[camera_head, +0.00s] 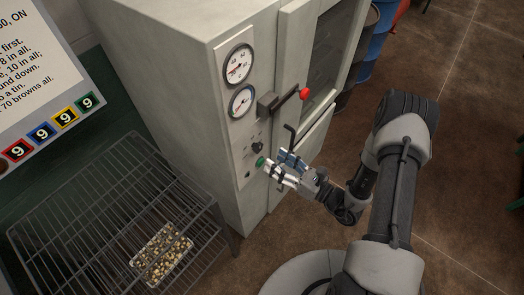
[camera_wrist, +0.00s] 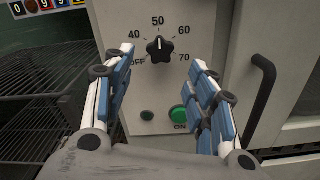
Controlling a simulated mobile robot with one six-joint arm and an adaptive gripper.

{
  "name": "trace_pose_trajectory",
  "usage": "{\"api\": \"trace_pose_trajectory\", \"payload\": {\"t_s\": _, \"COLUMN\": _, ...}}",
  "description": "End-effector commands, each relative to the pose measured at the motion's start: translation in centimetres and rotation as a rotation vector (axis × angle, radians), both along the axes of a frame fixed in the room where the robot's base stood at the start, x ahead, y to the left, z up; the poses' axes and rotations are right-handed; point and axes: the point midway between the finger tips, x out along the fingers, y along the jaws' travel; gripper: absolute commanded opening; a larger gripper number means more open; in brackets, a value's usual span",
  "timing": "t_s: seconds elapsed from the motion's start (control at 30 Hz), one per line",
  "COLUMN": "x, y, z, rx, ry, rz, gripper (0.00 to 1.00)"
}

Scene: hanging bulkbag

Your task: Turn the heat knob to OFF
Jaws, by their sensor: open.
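The heat knob (camera_wrist: 160,47) is a black star-shaped knob on the oven's pale front panel; its pointer points up, near 50. Its scale runs from OFF at lower left through 40, 50 and 60 to 70 at right. The knob (camera_head: 257,147) shows small in the head view. My gripper (camera_wrist: 163,75) is open and empty, its blue-padded fingers on either side of the knob in the wrist view. In the head view my gripper (camera_head: 274,163) is in front of the lower panel, near the knob. I cannot tell whether it touches anything.
A green ON button (camera_wrist: 178,114) and a dark round spot (camera_wrist: 147,115) sit below the knob. A red-tipped door handle (camera_head: 304,94) and two gauges (camera_head: 238,64) are above. A wire rack (camera_head: 90,225) with a filled tray (camera_head: 162,252) stands left.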

Motion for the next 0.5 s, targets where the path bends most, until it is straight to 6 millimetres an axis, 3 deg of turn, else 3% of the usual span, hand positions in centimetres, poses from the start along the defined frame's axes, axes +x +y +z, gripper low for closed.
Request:
{"api": "trace_pose_trajectory", "payload": {"t_s": 0.2, "x": 2.6, "y": 3.6, "z": 0.1, "rx": 0.001, "ry": -0.003, "rz": 0.005, "gripper": 0.52}}
{"api": "trace_pose_trajectory", "payload": {"t_s": 0.5, "x": 4.2, "y": 5.5, "z": 0.0, "rx": 0.001, "ry": -0.001, "rz": 0.001, "gripper": 0.52}}
